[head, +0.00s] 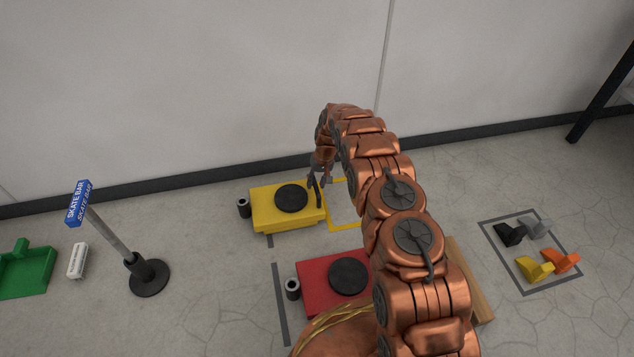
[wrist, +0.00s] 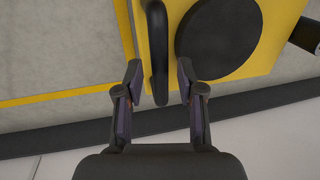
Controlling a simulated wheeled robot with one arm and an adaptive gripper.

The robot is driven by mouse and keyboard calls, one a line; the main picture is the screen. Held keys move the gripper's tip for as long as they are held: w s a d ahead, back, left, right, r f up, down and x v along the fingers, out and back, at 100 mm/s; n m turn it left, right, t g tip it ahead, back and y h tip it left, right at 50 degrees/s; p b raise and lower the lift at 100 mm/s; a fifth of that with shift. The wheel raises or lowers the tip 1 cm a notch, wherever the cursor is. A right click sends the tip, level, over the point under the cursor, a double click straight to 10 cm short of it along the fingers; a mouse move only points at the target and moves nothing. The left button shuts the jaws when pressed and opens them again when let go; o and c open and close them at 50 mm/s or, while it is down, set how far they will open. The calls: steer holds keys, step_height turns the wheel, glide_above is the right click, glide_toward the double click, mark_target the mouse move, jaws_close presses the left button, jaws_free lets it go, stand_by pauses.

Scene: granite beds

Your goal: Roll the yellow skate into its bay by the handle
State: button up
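The yellow skate (head: 268,222) is a flat block with a round black pad (head: 291,198) on the floor near the wall. Its black handle (head: 318,193) stands at its right end; in the wrist view the handle (wrist: 156,50) is an upright bar. A yellow-outlined bay (head: 347,228) lies on the floor just right of the skate, partly hidden by my arm. My gripper (head: 315,182) is at the handle. In the wrist view, my gripper (wrist: 161,82) is open, one finger on each side of the handle, with a visible gap on both sides.
A red skate (head: 316,288) sits in front, partly behind my arm. A sign stand (head: 149,277), a white block (head: 77,261) and a green tray (head: 25,275) are at left. Coloured wedges (head: 534,266) lie in a grey square at right. A wooden beam (head: 470,279) lies beside my arm.

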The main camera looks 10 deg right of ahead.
jaws_close()
steer(key=shift+d, duration=0.1)
stand_by(0.4)
